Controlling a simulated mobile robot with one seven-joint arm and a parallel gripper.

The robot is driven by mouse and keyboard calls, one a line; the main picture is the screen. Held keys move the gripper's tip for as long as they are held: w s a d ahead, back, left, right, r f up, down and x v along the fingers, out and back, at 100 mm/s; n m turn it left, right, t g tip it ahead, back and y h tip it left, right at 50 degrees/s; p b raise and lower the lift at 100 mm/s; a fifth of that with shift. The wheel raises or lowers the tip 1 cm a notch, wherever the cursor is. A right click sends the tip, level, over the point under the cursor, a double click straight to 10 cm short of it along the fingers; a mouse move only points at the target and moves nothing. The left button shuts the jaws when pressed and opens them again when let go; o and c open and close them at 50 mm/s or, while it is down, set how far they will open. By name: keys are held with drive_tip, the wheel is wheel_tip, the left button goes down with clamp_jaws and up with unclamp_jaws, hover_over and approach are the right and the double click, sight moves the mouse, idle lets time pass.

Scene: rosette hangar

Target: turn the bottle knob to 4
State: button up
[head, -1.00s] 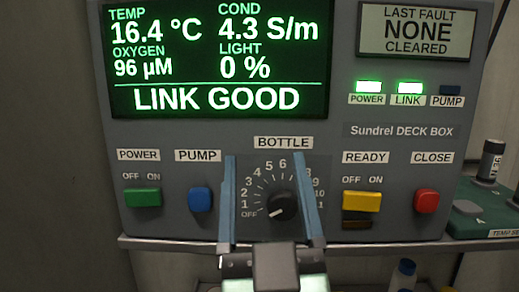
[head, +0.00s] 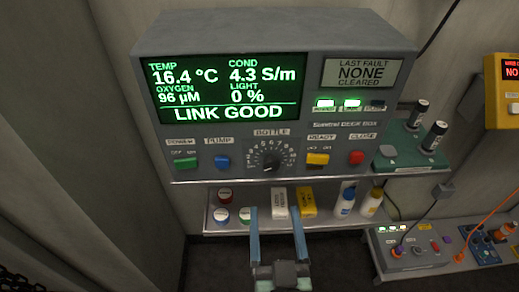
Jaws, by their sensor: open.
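The bottle knob (head: 270,162) is a round black knob on the grey deck box (head: 341,116), under the BOTTLE label, inside a ring of printed numbers. Its white mark seems to point lower left, toward OFF, but it is small here. My gripper (head: 276,210) has two blue fingers, spread apart with nothing between them. It shows below the knob in the picture, in front of the lower shelf, and is apart from the knob. No part of the knob is hidden.
A green switch (head: 185,163) and blue button (head: 222,162) sit left of the knob; a yellow switch (head: 317,160) and red button (head: 356,158) sit right. The shelf (head: 222,194) below holds jars, boxes and bottles. A green stand (head: 400,160) is at right.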

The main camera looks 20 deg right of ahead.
sight(272, 167)
drive_tip(key=p+x, duration=0.1)
drive_tip(key=x, duration=0.2)
drive_tip(key=p+x, duration=0.1)
drive_tip(key=x, duration=0.3)
drive_tip(key=p+x, duration=0.1)
drive_tip(key=x, duration=0.3)
drive_tip(key=shift+d+f+p, duration=0.3)
drive_tip(key=shift+d, duration=0.1)
clamp_jaws()
